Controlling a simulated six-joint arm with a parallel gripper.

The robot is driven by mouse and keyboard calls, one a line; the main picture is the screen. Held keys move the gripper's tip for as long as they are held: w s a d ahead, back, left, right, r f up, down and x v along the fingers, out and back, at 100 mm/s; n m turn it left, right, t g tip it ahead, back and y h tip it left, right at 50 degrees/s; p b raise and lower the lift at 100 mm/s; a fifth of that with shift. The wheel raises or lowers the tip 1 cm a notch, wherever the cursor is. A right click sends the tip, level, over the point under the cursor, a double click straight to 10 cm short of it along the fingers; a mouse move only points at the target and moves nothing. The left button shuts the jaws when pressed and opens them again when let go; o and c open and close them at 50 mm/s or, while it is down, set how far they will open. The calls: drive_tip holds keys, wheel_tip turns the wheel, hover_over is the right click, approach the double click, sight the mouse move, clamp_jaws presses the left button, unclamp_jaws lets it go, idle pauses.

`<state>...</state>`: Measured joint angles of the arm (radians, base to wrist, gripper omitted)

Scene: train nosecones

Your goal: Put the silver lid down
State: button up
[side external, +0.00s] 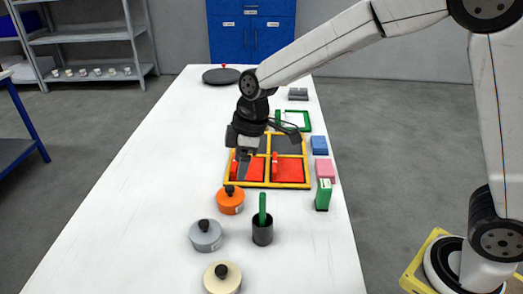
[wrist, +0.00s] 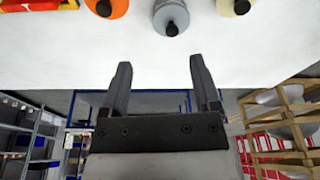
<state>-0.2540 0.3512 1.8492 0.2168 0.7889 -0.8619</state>
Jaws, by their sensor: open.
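The silver lid (side external: 206,238), a round grey piece with a black knob, sits on the white table between an orange one (side external: 230,203) and a cream one (side external: 222,283). It also shows at the top of the wrist view (wrist: 171,17). I cannot tell whether it rests on a pot or directly on the table. My gripper (side external: 243,165) is above the table near the left side of the yellow-framed tray, apart from the silver lid. In the wrist view my gripper (wrist: 160,85) has its two fingers spread, with nothing between them.
The yellow-framed tray (side external: 226,184) holds red and grey panels. A dark cup (side external: 262,234) with a green stick stands right of the silver lid. Green, pink (side external: 325,171) and blue (side external: 319,145) blocks line the right edge. The table's left side is clear.

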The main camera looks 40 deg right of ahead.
drive_tip(key=w+a+f+n, duration=0.1)
drive_tip(key=w+a+n, duration=0.35)
drive_tip(key=a, duration=0.35)
approach(204, 222)
drive_tip(key=x, duration=0.2)
drive_tip(key=shift+w+a+f+g+y, duration=0.15)
drive_tip(key=shift+a+f+g+y, duration=0.05)
drive_tip(key=shift+f, duration=0.5)
drive_tip(key=shift+w+a+f+g+y, duration=0.15)
drive_tip(key=shift+w+f+g+y, duration=0.05)
drive_tip(key=shift+f, duration=0.55)
drive_tip(key=shift+f, duration=0.1)
drive_tip(key=shift+x, duration=2.5)
drive_tip(key=shift+d, duration=0.15)
clamp_jaws()
